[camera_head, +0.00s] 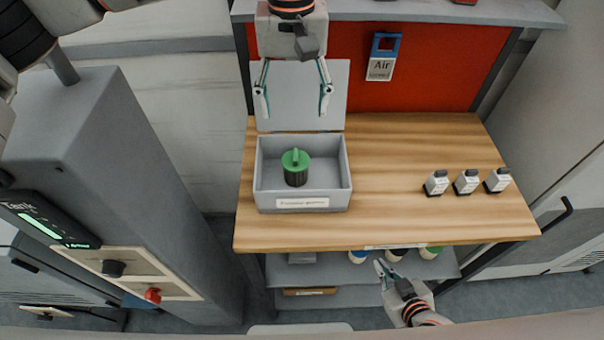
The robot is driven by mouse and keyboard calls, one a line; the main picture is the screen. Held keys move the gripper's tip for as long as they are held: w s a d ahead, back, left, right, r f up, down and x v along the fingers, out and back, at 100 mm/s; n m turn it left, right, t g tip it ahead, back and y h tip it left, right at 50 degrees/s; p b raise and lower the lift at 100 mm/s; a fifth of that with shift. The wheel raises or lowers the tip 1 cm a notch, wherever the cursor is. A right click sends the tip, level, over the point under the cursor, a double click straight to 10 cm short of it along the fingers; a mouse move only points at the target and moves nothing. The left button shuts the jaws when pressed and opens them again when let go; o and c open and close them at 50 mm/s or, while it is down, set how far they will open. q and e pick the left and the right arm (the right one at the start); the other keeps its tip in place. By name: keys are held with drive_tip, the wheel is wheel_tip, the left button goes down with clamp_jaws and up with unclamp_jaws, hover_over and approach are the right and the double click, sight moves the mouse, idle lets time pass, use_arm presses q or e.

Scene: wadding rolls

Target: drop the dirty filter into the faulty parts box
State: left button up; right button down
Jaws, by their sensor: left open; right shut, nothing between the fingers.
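The filter (296,176), with a green cap and handle over a dark ribbed body, stands upright inside an open grey box (328,200) on the wooden table. The box has a white label on its front, too small to read surely, and its lid (297,80) is raised at the back. My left gripper (293,112) is open and empty, with its fingers in front of the raised lid, beyond and above the filter, apart from it. My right gripper (380,266) is shut and empty, low in front of the table's near edge.
Several small white bottles with black parts (466,182) stand at the right of the wooden table (400,150). Shelves (335,270) with jars lie below. A grey machine column (110,170) stands at left. The table's middle is clear.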

use_arm(q)
wheel_tip(320, 180, up, 8)
idle(0.5)
drive_tip(key=shift+f, duration=0.1)
